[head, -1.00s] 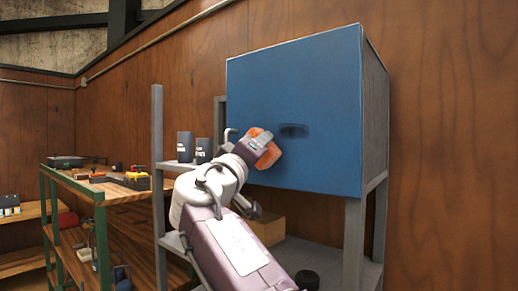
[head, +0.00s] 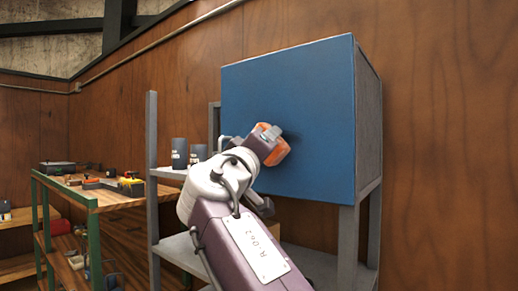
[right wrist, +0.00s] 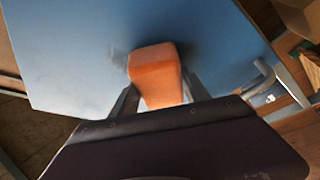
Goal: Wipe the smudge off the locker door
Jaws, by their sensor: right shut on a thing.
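The blue locker door (head: 310,95) faces me in the head view and also fills much of the right wrist view (right wrist: 70,60). A dark smudge (head: 291,137) shows only as a small patch beside my right gripper, which hides part of it. In the right wrist view a faint dark patch (right wrist: 117,57) lies just left of the sponge. My right gripper (head: 268,140) is shut on an orange sponge (right wrist: 157,75), at the door's lower middle. The sponge is at or very close to the door; I cannot tell whether it touches. My left gripper is not in view.
The locker stands on a grey shelf rack (head: 153,190) against a wood-panelled wall. Dark canisters (head: 179,153) stand on the rack left of the door. A green-framed workbench (head: 94,199) holds tools further left.

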